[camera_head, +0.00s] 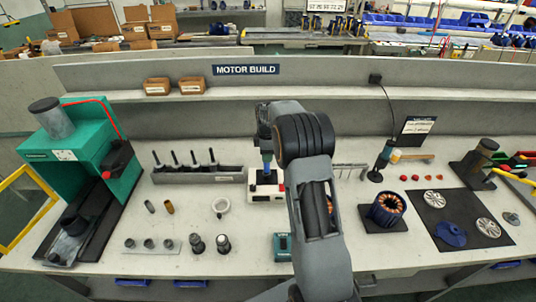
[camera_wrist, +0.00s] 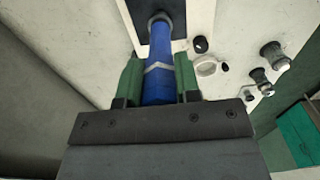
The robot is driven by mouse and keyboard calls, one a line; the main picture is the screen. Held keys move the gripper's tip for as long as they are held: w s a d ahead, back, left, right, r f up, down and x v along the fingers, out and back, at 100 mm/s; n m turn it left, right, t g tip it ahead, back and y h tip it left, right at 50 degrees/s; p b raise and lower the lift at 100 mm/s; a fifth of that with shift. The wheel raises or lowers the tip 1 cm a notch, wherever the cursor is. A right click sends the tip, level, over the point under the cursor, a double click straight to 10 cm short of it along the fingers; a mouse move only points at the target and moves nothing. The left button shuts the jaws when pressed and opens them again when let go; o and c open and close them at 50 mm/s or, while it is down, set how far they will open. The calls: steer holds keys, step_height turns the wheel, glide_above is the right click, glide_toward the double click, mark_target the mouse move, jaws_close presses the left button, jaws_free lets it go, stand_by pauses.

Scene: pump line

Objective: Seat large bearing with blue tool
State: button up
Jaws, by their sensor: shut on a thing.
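My gripper (camera_wrist: 158,82) has its green fingers shut on the blue tool (camera_wrist: 160,55), a blue cylinder with a light band. In the wrist view the tool's far end has a grey collar and lies over a dark surface (camera_wrist: 148,38). In the head view a short stretch of the blue tool (camera_head: 266,164) shows upright above a cream fixture (camera_head: 256,197) with a dark top. My arm hides much of the gripper and part of the fixture. I cannot tell whether the tool touches anything, and no large bearing is clearly visible under it.
A pale ring (camera_head: 221,206) lies left of the fixture, near two dark stepped parts (camera_head: 223,244) and a plate with small dark rings (camera_head: 152,246). A rack of upright tools (camera_head: 198,175) stands behind left. A green press (camera_head: 75,145) is far left; a copper-wound stator (camera_head: 388,209) is right.

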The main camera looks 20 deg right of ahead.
steer(key=shift+r, duration=0.2)
steer(key=shift+r+p, duration=1.45)
steer(key=shift+r, duration=0.4)
steer(key=shift+w+r+p, duration=0.1)
steer(key=shift+r+p, duration=1.95)
steer(key=shift+r, duration=3.4)
steer(key=shift+d, duration=0.1)
